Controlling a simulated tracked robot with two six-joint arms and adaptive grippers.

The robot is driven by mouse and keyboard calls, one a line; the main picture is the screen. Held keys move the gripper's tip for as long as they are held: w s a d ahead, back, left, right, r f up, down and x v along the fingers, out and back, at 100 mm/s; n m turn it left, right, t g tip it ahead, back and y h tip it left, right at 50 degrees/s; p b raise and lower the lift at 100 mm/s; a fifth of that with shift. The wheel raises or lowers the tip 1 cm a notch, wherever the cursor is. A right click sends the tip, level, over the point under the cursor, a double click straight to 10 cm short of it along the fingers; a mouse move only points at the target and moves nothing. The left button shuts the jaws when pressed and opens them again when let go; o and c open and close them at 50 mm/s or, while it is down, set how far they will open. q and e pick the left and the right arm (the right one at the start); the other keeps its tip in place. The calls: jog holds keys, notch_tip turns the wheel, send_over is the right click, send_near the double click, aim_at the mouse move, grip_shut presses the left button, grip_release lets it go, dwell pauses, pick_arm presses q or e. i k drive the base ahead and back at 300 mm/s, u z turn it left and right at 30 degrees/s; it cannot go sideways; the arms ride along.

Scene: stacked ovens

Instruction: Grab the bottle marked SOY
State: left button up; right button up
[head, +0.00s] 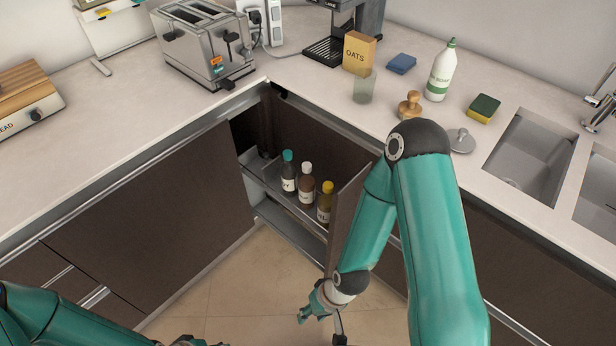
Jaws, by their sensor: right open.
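Three bottles stand in a row in the pulled-out corner rack (262,184). One is dark with a teal cap (289,177), one is brown with a white cap (306,187), and one is yellowish with a yellow cap (325,205). Their labels are too small to read, so I cannot tell which is marked SOY. My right gripper (322,322) is open, low in front of the rack, apart from the bottles and partly cut off by the bottom edge. Of my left gripper (187,342), only a sliver shows at the bottom edge.
The rack's front panel (347,215) stands between my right forearm and the bottles. A toaster (205,48), an OATS box (359,54), a glass (364,88), a white bottle (440,72) and a sponge (483,109) stand on the counter. A sink (528,150) is at right.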

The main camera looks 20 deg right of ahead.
aim_at(287, 168)
jog(key=u, duration=0.15)
jog(key=i, duration=0.95)
jog(key=z, duration=0.2)
jog(key=k, duration=0.95)
jog(key=u, duration=0.15)
jog(key=i, duration=0.9)
jog(key=z, duration=0.05)
